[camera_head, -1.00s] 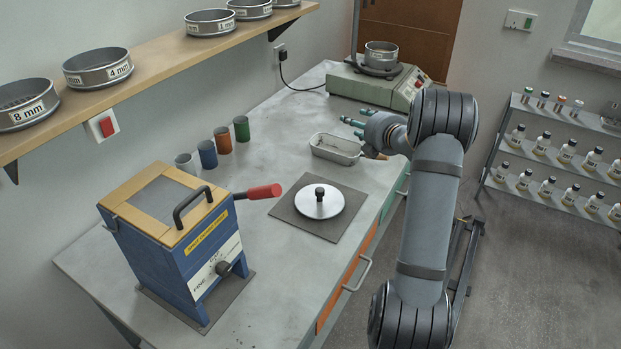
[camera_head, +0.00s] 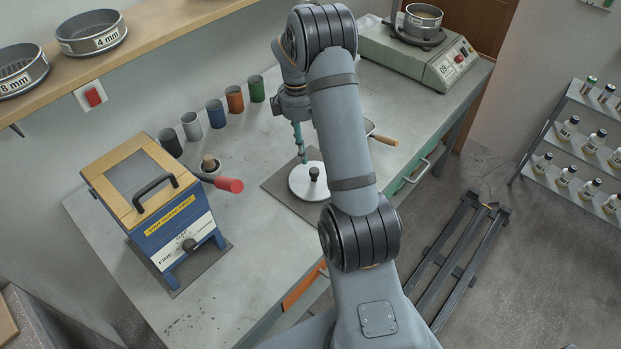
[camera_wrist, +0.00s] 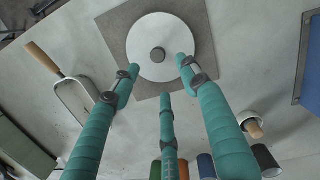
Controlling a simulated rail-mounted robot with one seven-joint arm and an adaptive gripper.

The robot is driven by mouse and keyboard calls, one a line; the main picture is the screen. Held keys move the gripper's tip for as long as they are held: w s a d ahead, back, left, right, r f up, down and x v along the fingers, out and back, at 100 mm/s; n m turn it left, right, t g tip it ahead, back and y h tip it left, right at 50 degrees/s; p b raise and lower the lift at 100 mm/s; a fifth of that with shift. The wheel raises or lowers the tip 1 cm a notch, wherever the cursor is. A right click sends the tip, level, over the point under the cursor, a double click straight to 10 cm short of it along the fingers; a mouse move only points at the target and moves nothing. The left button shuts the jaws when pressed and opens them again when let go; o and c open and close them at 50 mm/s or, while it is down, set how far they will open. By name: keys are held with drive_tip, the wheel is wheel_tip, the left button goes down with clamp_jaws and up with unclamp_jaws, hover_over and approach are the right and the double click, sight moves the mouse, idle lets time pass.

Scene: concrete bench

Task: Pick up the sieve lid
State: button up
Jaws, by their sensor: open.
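The sieve lid (camera_head: 302,188) is a flat, pale metal disc with a dark knob (camera_head: 314,173) at its centre. It lies on a dark square mat (camera_head: 273,185) on the bench. In the wrist view the lid (camera_wrist: 150,30) and knob (camera_wrist: 158,54) show at the top centre, beyond the fingertips. My gripper (camera_head: 302,157) points down over the far part of the lid, with teal fingers. It also shows in the wrist view (camera_wrist: 160,75), with three fingers spread apart and nothing between them. I cannot tell the exact gap between fingertips and lid.
Several coloured cups (camera_head: 235,99) line the wall side. A metal tray with a wooden handle (camera_head: 385,140) is partly hidden behind my arm. The sieve shaker (camera_head: 435,60) is at the back. The near bench (camera_head: 235,275) is clear.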

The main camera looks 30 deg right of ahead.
sight(314, 170)
drive_tip(key=f, duration=0.4)
drive_tip(key=shift+s+d, duration=0.3)
drive_tip(key=shift+d, duration=0.05)
drive_tip(key=shift+s+d+f+p, duration=0.2)
drive_tip(key=shift+f+p, duration=0.35)
drive_tip(key=shift+f, duration=1.05)
drive_tip(key=shift+s+d+f+p, duration=0.15)
drive_tip(key=shift+f+p, duration=0.35)
drive_tip(key=shift+f, duration=1.05)
drive_tip(key=shift+w, duration=0.1)
drive_tip(key=shift+c, duration=0.7)
clamp_jaws()
